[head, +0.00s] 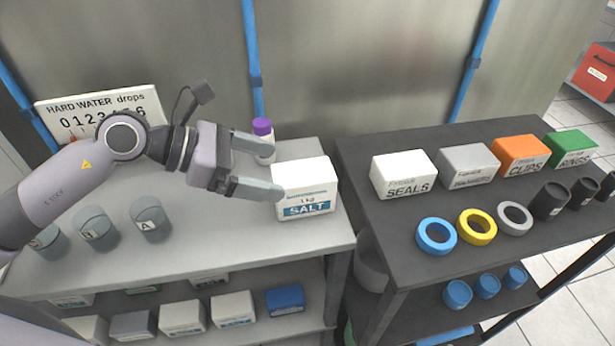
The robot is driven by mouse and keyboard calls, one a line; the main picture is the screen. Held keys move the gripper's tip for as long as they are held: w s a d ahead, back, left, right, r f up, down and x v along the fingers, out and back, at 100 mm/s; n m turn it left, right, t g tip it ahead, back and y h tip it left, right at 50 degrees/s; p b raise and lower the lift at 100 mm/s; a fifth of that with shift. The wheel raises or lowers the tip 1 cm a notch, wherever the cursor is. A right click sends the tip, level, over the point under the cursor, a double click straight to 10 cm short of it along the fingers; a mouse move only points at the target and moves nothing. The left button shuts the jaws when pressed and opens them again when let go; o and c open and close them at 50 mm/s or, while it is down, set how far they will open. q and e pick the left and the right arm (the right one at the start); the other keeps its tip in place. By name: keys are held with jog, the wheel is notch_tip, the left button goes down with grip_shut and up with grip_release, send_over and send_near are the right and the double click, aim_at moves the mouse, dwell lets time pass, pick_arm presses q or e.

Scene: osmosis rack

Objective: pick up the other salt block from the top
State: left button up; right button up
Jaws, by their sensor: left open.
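A white salt block (305,190) with a blue SALT label stands upright on the grey top of the left rack (215,235), near its right edge. My left gripper (262,165) comes in from the left with its fingers spread. Its nearer fingertip is at the block's left side in the picture; I cannot tell whether it touches. The farther finger is by a small purple-capped bottle (263,137), which it partly covers. Nothing shows between the fingers. I see no second SALT-labelled block on the top. My right gripper is not in view.
Grey cups (150,220) stand at the front left of the top, and a hard water sign (100,110) at the back. Boxes fill the shelf below. The dark right rack (400,240) holds labelled boxes (404,174), coloured rings (436,236) and dark cups (549,200).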

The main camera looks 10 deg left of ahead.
aim_at(296, 172)
pick_arm(q)
jog(key=shift+r+p+x, duration=0.2)
jog(key=shift+p+x, duration=0.25)
jog(key=shift+x, duration=1)
jog(key=shift+p+x, duration=0.4)
jog(key=shift+x, duration=1.75)
jog(key=shift+s+d+r, duration=0.1)
jog(key=shift+s+d, duration=0.05)
jog(key=shift+s, duration=0.05)
grip_shut()
jog(key=shift+r, duration=0.2)
